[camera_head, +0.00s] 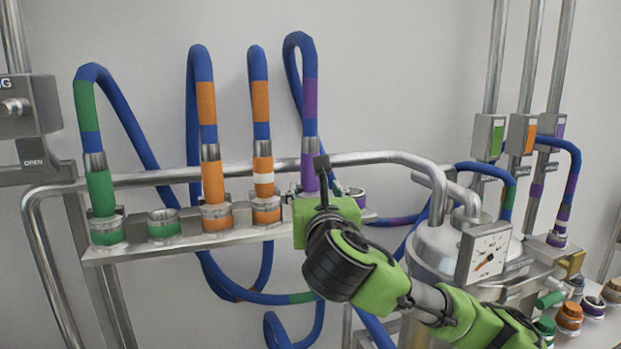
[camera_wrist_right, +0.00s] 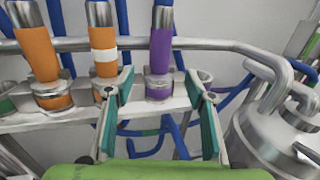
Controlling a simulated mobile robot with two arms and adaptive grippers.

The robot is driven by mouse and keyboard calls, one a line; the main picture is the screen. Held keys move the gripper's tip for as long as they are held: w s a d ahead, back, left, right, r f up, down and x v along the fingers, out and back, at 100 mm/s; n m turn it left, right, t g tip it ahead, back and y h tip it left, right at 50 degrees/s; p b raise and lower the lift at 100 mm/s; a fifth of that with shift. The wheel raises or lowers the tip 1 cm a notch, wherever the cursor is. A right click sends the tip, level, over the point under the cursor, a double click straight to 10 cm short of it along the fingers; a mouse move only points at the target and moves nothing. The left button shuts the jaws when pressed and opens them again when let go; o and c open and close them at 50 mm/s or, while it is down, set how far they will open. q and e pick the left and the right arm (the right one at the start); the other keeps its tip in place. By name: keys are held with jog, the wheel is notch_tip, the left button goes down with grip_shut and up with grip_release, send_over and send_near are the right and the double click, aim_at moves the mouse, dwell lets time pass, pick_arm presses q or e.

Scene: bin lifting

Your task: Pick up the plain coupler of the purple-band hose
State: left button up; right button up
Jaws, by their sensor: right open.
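The plain purple coupler (camera_head: 308,172) hangs at the end of a blue hose with a purple band (camera_head: 310,98) and sits upright in the rack on the left. It also shows in the right wrist view (camera_wrist_right: 160,52), with no white ring. My right gripper (camera_head: 318,188) is in front of it and hides its lower part in the head view. In the wrist view, my right gripper (camera_wrist_right: 159,82) is open, with one finger on each side of the coupler's picture. The coupler looks ahead of the fingertips; contact cannot be told. My left gripper is not in view.
An orange coupler with a white ring (camera_head: 263,172) stands just left, then a plain orange one (camera_head: 212,178) and a green one (camera_head: 100,190). A rail (camera_head: 380,157) runs behind. A steel vessel (camera_head: 435,245) with a gauge (camera_head: 485,256) stands right.

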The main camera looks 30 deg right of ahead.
aim_at(311, 174)
jog(key=p+x, duration=0.2)
jog(key=x, duration=0.6)
jog(key=shift+f, duration=0.1)
jog(key=p+x, duration=0.3)
jog(key=x, duration=0.2)
jog(key=shift+w+d, duration=0.1)
jog(key=shift+w, duration=0.1)
grip_shut()
